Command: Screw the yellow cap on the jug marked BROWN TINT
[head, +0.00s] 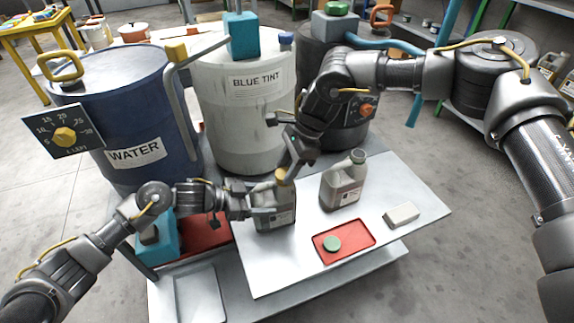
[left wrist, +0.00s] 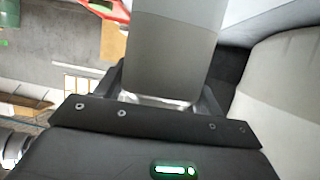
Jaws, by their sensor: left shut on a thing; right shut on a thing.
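A grey jug (head: 275,218) stands upright on the near left part of the white table; its label is too small to read. My left gripper (head: 251,204) is shut on its left side, and the jug's grey body (left wrist: 172,50) also fills the jaws in the left wrist view. My right gripper (head: 284,172) comes down from above and is shut on the yellow cap (head: 281,177). The cap sits at the top of this jug's neck. I cannot tell whether it is threaded on.
A second grey jug (head: 343,183) stands to the right. A red tray (head: 362,236) holds a green cap (head: 332,243); a pale block (head: 402,214) lies beside it. The BLUE TINT drum (head: 245,120) and WATER drum (head: 120,110) stand behind. The table's right end is clear.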

